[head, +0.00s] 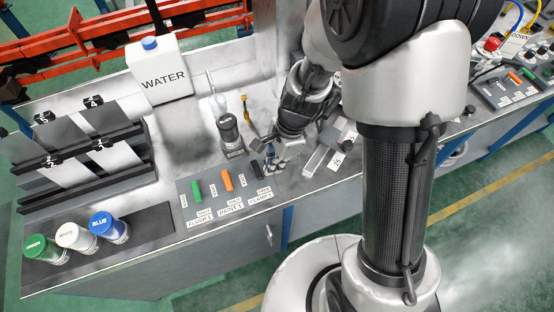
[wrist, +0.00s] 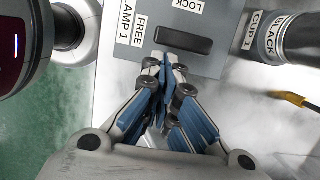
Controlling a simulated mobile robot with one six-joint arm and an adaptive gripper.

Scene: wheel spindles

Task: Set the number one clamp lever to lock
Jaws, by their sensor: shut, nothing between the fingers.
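The number one clamp lever (wrist: 185,40) is a short black bar on a grey panel, in the upper middle of the wrist view. It also shows in the head view (head: 257,169) as the rightmost lever. A FREE label (wrist: 142,27) is at its left and a LOCK label (wrist: 188,5) is beyond it. Which setting the lever is in I cannot tell clearly. My gripper (wrist: 167,60) is shut and empty, its fingertips close to the lever's near side. Contact cannot be told. The head view shows my gripper (head: 274,149) just above and right of the lever.
A green lever (head: 197,190) and an orange lever (head: 226,180) stand left on the same panel (head: 213,205). A black cylinder labelled BLACK (wrist: 288,39) is close by on the right in the wrist view. A WATER jug (head: 161,70) and several labelled bottles are farther left.

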